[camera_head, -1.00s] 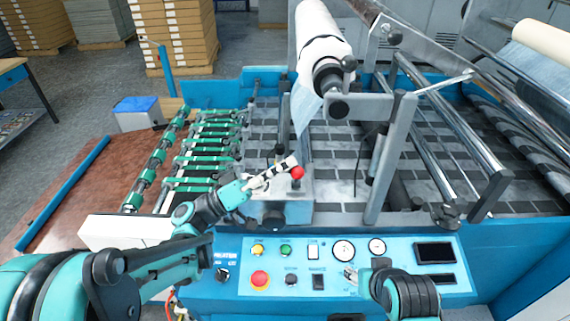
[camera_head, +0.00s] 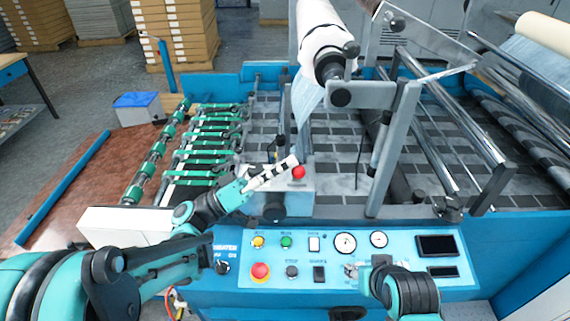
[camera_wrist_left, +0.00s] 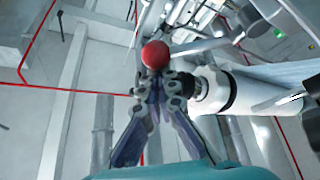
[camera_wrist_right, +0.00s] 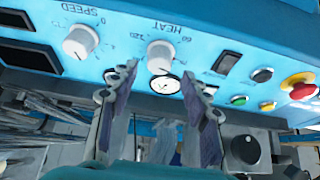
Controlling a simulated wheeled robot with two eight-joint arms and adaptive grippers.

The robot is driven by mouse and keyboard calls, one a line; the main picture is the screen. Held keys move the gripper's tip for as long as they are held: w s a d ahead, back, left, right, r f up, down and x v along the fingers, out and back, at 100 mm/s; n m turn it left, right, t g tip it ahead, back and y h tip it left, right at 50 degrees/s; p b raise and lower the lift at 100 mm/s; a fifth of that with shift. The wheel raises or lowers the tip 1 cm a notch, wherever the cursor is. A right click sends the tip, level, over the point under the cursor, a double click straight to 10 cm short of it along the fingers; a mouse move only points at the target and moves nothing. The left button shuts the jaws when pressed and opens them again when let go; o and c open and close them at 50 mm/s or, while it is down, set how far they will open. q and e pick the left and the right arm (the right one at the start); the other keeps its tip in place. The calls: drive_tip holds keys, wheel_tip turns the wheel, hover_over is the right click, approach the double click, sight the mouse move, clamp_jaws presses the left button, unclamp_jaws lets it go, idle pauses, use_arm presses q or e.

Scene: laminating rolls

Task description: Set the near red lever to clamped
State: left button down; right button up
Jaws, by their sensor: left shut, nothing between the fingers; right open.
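The near lever's red ball knob (camera_head: 298,172) stands above a grey block at the near side of the machine. Its shaft is mostly hidden. My left gripper (camera_head: 291,161) is shut and empty, with its tips just beside the knob. In the left wrist view the red knob (camera_wrist_left: 155,55) appears right at the tips of the shut left gripper (camera_wrist_left: 160,78). I cannot tell whether they touch. My right gripper (camera_head: 352,271) is in front of the control panel. In the right wrist view the right gripper (camera_wrist_right: 155,82) is open and empty.
The blue control panel (camera_head: 385,268) with buttons, knobs and dials lies below the lever. A red emergency button (camera_head: 260,271) is on its left. A white film roll (camera_head: 318,35) and metal frame posts rise behind. The green roller conveyor (camera_head: 205,150) lies left.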

use_arm(q)
drive_tip(key=shift+s+d, duration=0.1)
wheel_tip(320, 180, up, 3)
drive_tip(key=w+a+p, duration=0.2)
drive_tip(key=p, duration=0.1)
drive_tip(key=v, duration=0.9)
drive_tip(key=shift+f, duration=0.15)
use_arm(e)
drive_tip(key=r, duration=0.3)
drive_tip(key=shift+a, duration=0.3)
use_arm(q)
drive_tip(key=shift+w+d, duration=0.1)
drive_tip(key=shift+w, duration=0.05)
